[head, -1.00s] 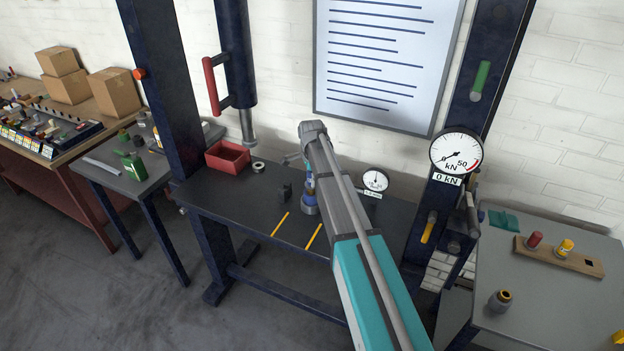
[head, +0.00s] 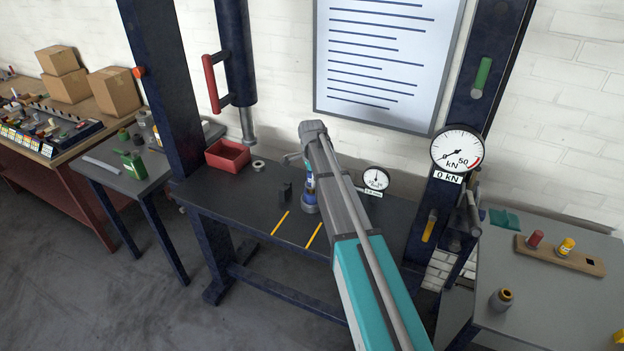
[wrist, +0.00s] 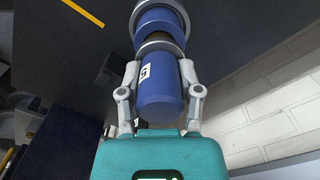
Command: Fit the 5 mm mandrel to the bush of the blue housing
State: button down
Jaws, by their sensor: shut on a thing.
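The 5 mm mandrel (wrist: 157,88) is a blue cylinder with a white label reading 5. My gripper (wrist: 159,72) is shut on it, with one finger on each side. In the wrist view the mandrel's far end lines up with the bronze bush (wrist: 157,36) of the blue housing (wrist: 160,20). Only a narrow bronze band shows, and I cannot tell how deep the mandrel sits. In the head view the housing (head: 310,198) stands on the dark press table (head: 235,196), partly hidden by my arm.
A dark block (head: 285,192), a red bin (head: 228,155) and a small ring (head: 258,166) are on the press table. A dial gauge (head: 376,179) stands behind my arm. The right bench holds a wooden rack (head: 585,262) with red and yellow pieces, and a loose dark cylinder (head: 501,299).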

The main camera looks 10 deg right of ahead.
jog(key=shift+f, duration=0.1)
jog(key=shift+c, duration=1)
grip_release()
